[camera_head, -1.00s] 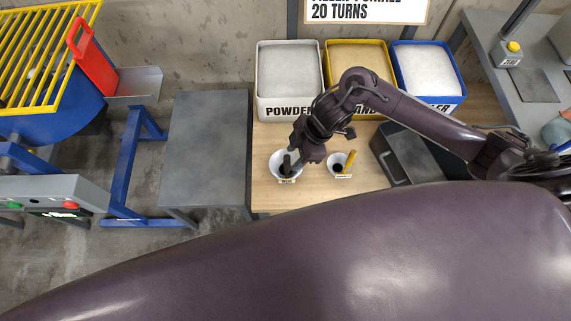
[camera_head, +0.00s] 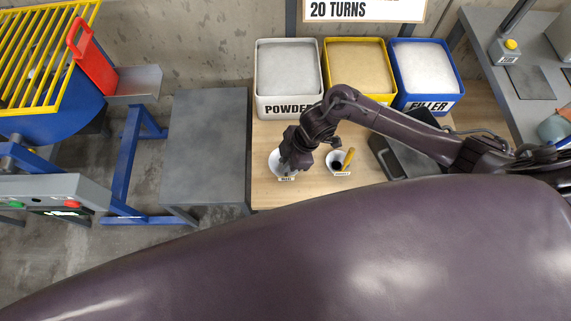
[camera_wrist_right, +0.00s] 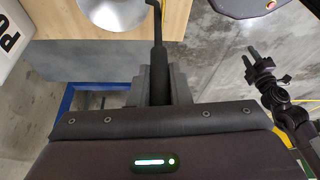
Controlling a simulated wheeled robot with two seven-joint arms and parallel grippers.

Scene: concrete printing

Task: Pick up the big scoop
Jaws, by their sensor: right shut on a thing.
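In the head view my right gripper (camera_head: 287,165) is low over the left white holder (camera_head: 273,162) on the wooden table and covers much of it. In the right wrist view the right gripper (camera_wrist_right: 158,85) is shut on the upright black handle of the big scoop (camera_wrist_right: 159,62).
A second white holder (camera_head: 334,163) with a yellow-handled tool (camera_head: 348,158) stands close by on the right. Behind are the powder bin (camera_head: 289,108), a yellow bin (camera_head: 357,43) and the filler bin (camera_head: 428,105). A dark tray (camera_head: 392,160) lies right; a bare grey table (camera_head: 205,145) stands left.

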